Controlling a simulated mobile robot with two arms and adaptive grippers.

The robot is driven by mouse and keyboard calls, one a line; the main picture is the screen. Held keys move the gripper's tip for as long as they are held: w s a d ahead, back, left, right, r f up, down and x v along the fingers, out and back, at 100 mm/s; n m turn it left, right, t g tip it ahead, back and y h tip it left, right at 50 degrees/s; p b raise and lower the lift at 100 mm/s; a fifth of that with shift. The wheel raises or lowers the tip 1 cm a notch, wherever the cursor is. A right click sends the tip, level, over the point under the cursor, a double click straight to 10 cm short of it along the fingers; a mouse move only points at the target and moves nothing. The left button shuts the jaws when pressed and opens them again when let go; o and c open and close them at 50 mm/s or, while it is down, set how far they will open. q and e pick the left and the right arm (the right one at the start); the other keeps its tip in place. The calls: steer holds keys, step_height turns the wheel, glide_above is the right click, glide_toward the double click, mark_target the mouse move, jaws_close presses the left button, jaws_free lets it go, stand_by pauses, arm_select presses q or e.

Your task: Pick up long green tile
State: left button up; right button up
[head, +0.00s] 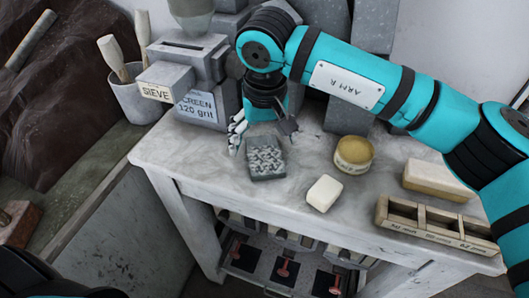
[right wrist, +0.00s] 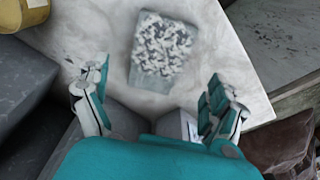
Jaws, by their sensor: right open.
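A grey-green slab (head: 265,158) with a white flecked pattern on top lies on the pale worktop (head: 218,172). It also shows in the right wrist view (right wrist: 163,50), slightly longer than wide. I see no other green tile and cannot tell if this is the long green one. My right gripper (head: 262,130) is open and empty, just behind the slab in the head view. In the right wrist view its fingers (right wrist: 153,100) are spread apart, with the slab ahead between their lines. My left gripper is out of view.
A round yellowish tub (head: 353,154) and a white block (head: 324,193) stand right of the slab. A tan block (head: 437,180) and a divided wooden tray (head: 435,224) are further right. The sieve machine (head: 188,60) stands behind left.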

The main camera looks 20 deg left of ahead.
mark_target(264, 153)
steer(key=f, duration=0.2)
steer(key=f+p, duration=0.1)
steer(key=shift+w+f, duration=0.35)
steer(key=shift+w+f+p, duration=0.1)
steer(key=shift+f+p, duration=0.2)
steer(key=shift+f, duration=0.1)
steer(key=c, duration=1.7)
